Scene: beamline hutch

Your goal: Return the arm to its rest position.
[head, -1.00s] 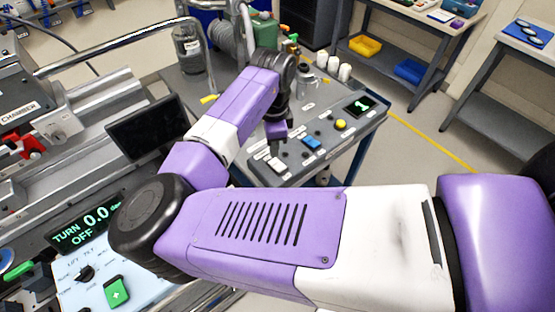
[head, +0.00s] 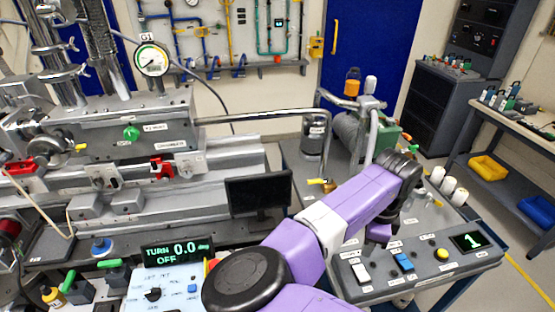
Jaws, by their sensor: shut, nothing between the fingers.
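My purple and white arm reaches from the bottom edge up and right in the head view, over the control panel (head: 440,266) on the cart. Its dark wrist is bent downward at the far end. My gripper (head: 378,234) is below the wrist, small and partly hidden by the arm, above the panel's back edge near the blue switch (head: 403,262) and the white switch (head: 360,272). It is shut with nothing in it. Whether it touches the panel cannot be told.
A dark monitor (head: 258,194) and the TURN display box (head: 178,252) stand left of my arm. A grey canister (head: 315,135), a green box (head: 386,136) and white cylinders (head: 448,187) are behind it.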

